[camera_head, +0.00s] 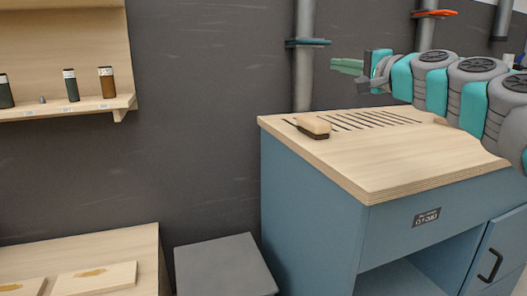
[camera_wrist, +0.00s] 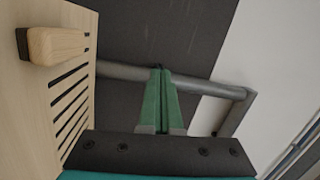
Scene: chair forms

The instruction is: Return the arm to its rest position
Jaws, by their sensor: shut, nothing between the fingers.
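My gripper (camera_head: 347,66) is at the end of my teal and grey arm, which reaches in from the right in the head view. Its green fingers point left, above the back of the blue cabinet's wooden top (camera_head: 400,165). In the wrist view the two fingers of my gripper (camera_wrist: 160,75) are together with nothing between them. A wooden block-like piece with a dark underside (camera_head: 313,127) lies on the cabinet top near its back left edge, below and left of my gripper. It also shows at the upper left of the wrist view (camera_wrist: 58,46).
Dark slots (camera_head: 365,120) run along the top's back. A grey pipe (camera_head: 303,60) stands behind, close to my gripper. A wooden wall shelf (camera_head: 60,108) with small bottles is at the left. A grey stool-like surface (camera_head: 225,265) and low wooden table (camera_head: 130,245) stand left of the cabinet.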

